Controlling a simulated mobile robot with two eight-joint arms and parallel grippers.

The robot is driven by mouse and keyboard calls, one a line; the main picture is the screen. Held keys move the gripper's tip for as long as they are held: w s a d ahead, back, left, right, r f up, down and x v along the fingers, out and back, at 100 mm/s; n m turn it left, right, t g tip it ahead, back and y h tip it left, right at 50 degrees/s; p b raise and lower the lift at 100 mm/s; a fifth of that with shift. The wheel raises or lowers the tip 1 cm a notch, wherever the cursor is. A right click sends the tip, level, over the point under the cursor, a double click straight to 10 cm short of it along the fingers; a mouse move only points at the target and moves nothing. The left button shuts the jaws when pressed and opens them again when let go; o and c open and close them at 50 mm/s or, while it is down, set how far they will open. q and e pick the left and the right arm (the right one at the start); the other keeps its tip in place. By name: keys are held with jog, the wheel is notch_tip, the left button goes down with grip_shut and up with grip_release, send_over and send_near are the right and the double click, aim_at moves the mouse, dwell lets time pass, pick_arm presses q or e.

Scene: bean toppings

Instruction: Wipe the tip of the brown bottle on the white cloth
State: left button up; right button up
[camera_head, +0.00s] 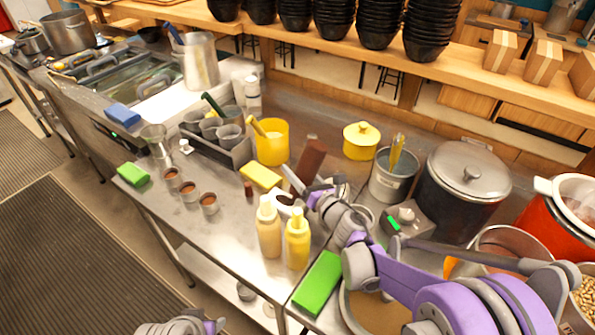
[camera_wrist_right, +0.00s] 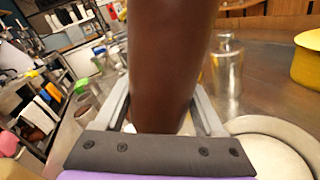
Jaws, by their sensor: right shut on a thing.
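The brown bottle (camera_head: 309,160) is in my right gripper (camera_head: 302,190), which is shut around it above the steel counter. It leans a little in the head view. In the right wrist view the bottle (camera_wrist_right: 165,65) fills the middle between the two fingers (camera_wrist_right: 165,115); its top end is out of that frame. A whitish patch (camera_head: 285,204) lies just below the gripper in the head view, partly hidden; I cannot tell whether it is the white cloth. Part of my left arm's end (camera_head: 180,327) shows at the bottom edge, its fingers not clear.
A cream bottle (camera_head: 268,232) and a yellow bottle (camera_head: 297,243) stand in front of the gripper. A yellow block (camera_head: 261,175) and a yellow container (camera_head: 272,146) are to its left. A green block (camera_head: 318,283) lies at the front; a steel pot (camera_head: 392,178) stands right.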

jog(key=shift+r, duration=0.15)
jog(key=shift+r+p, duration=1.85)
jog(key=shift+r, duration=1.1)
jog(key=shift+w, duration=0.1)
